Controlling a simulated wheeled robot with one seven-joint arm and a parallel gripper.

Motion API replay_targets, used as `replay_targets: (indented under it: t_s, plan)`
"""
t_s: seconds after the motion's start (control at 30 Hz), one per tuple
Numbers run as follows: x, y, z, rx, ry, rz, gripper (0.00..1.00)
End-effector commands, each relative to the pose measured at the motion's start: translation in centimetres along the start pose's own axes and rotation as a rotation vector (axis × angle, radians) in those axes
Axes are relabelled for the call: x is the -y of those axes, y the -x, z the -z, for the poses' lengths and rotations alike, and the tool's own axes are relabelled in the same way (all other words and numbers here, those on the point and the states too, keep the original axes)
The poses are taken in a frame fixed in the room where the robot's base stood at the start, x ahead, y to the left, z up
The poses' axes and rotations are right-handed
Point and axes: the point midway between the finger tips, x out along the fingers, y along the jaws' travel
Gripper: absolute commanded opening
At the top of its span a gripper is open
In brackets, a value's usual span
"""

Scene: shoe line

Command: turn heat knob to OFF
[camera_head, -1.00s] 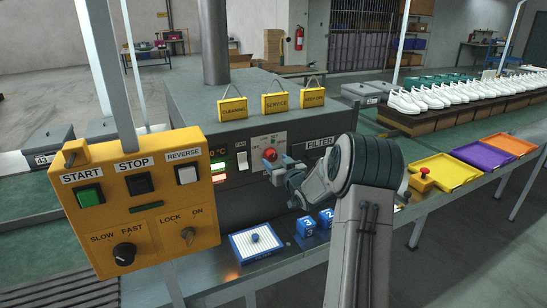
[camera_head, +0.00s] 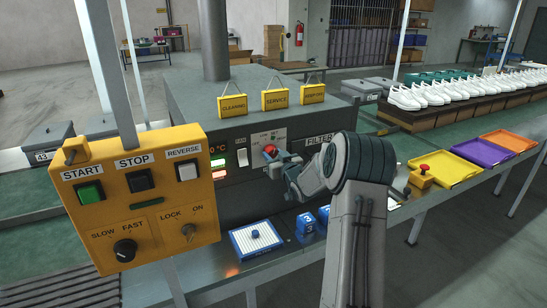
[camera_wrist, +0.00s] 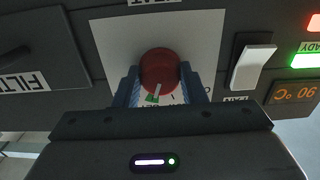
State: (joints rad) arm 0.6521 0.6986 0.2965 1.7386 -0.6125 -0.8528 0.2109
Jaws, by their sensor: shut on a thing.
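The heat knob (camera_wrist: 159,70) is red and sits on a white plate (camera_wrist: 118,38) on the front of the dark machine. It also shows in the head view (camera_head: 270,150), partly hidden by my gripper. My gripper (camera_wrist: 158,88) is shut on the knob, with one blue finger on each side of it. A green pointer mark (camera_wrist: 153,98) shows on the knob at its lower edge in the wrist view. The dial lettering is partly hidden by the fingers and too small to read fully.
A white rocker switch (camera_wrist: 253,67) and a lit temperature display (camera_wrist: 294,93) are beside the plate. A yellow control box (camera_head: 140,200) stands at the left. A blue-edged white board (camera_head: 268,246) and blue numbered blocks (camera_head: 306,224) lie on the bench below.

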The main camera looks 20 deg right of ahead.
Motion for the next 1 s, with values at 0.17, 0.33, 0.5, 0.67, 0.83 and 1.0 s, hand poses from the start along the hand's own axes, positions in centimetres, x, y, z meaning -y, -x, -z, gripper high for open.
replay_targets:
  t_s: [0.17, 0.33, 0.5, 0.67, 0.83, 1.0]
  plan:
    - [0.02, -0.01, -0.44, -0.001, 0.057, 0.0, 0.15]
    - [0.03, -0.01, -0.72, -0.002, 0.162, 0.0, 0.15]
    - [0.01, 0.0, -0.83, -0.003, 0.304, 0.0, 0.15]
    - [-0.04, 0.01, -0.81, -0.002, 0.452, -0.001, 0.15]
    - [-0.04, 0.0, -0.72, -0.002, 0.613, 0.0, 0.15]
    - [-0.08, 0.0, -0.62, -0.001, 0.775, 0.0, 0.15]
